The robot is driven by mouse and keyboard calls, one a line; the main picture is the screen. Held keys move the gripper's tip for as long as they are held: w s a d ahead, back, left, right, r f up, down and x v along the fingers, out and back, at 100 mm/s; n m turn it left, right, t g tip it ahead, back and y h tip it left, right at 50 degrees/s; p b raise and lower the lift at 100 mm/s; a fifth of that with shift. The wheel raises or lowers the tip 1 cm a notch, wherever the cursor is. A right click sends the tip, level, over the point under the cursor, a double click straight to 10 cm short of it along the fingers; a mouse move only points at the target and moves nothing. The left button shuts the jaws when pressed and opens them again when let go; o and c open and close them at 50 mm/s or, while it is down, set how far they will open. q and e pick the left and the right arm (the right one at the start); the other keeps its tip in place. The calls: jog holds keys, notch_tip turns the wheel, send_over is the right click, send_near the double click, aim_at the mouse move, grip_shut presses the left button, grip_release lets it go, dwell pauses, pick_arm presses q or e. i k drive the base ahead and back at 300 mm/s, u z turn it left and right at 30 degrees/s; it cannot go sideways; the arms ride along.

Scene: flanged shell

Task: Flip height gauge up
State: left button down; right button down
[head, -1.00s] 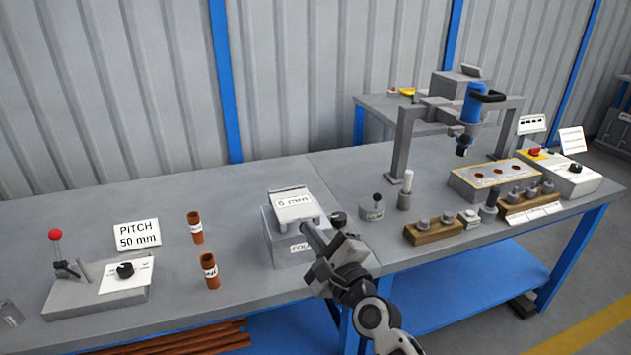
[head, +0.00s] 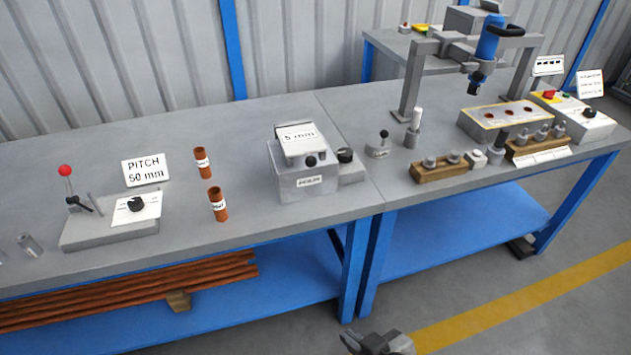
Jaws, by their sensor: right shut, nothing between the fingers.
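The height gauge is a light plate marked "5 mm" (head: 295,148) on top of a grey box (head: 305,184) near the middle of the bench. The plate slopes, its label at the far upper end, and a black knob (head: 310,161) shows at its front. I cannot tell its exact angle. My right gripper (head: 350,341) is at the bottom edge of the head view, over the floor in front of the bench and well away from the gauge. It is shut and empty, partly cut off by the frame. My left gripper is not in view.
A dark knob (head: 345,155) sits right of the box. A "PITCH 50 mm" sign (head: 146,169), a lever fixture (head: 110,229) and two brown tubes (head: 218,204) stand left. A blue press (head: 487,45) and wooden blocks (head: 440,170) stand right. Front floor is clear.

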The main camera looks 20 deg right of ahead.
aim_at(301, 140)
jog(key=u, duration=1.95)
jog(key=k, duration=1.3)
jog(key=z, duration=0.9)
jog(key=i, duration=1)
